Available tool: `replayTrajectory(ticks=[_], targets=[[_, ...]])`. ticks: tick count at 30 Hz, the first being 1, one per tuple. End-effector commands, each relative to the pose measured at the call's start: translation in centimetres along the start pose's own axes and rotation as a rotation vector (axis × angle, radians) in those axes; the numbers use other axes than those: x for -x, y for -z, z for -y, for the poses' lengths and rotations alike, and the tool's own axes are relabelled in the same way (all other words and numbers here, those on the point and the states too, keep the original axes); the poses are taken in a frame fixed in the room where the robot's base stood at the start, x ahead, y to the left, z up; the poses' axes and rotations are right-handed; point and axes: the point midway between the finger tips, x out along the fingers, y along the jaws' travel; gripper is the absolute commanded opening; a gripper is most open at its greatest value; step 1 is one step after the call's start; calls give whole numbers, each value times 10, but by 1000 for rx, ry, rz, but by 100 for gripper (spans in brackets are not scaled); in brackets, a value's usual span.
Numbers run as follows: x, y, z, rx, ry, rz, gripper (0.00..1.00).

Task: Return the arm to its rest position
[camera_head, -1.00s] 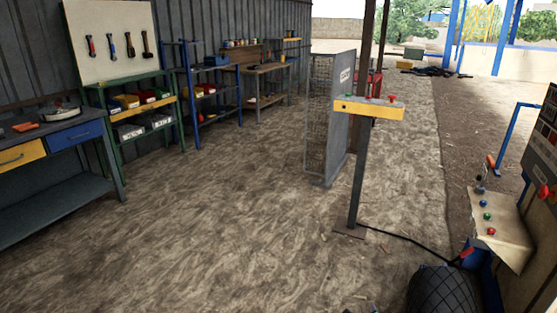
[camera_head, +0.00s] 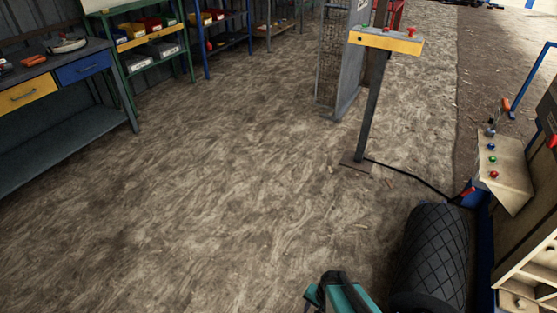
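A teal and black part (camera_head: 342,294) of my arm shows at the bottom edge of the head view, right of centre. Most of the arm is cut off below the picture. I cannot make out two fingertips on it, so I cannot tell whether my gripper is open or shut, or whether it holds anything. The visible part stands clear of the pedestal and the bench.
A workbench (camera_head: 58,140) is at left. The middle floor is clear.

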Motion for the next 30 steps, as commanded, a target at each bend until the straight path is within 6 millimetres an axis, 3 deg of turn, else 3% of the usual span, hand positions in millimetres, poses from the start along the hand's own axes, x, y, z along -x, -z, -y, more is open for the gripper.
replayTrajectory(ticks=[6, 10, 17, 30], targets=[[14, -39, -56, 329, -193, 174, 50], [22, -54, -77, 480, -252, 274, 50], [26, -62, -84, 592, -250, 334, 50], [26, -62, -83, 597, -247, 333, 50]])
